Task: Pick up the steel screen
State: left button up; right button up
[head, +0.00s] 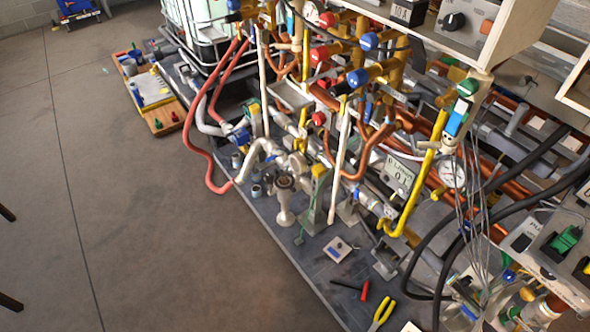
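I cannot pick out the steel screen with certainty. Small grey metal cylinders (257,191) stand on the dark base plate (322,272), left of a pale flanged fitting (285,200), but they are too small to tell apart. Neither of my grippers can be made out.
Dense copper, yellow and red pipework with valves fills the right. Red-handled pliers (364,291) and yellow pliers (381,315) lie on the base plate. A wooden board (166,122) with parts lies on the floor (130,230). Two unidentified dark ends (7,214) show at the left edge.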

aim_at(284, 181)
jog(key=i+j+z, duration=0.25)
jog(key=i+j, duration=0.3)
jog(key=i+j+z, duration=0.3)
jog(key=i+j, duration=0.4)
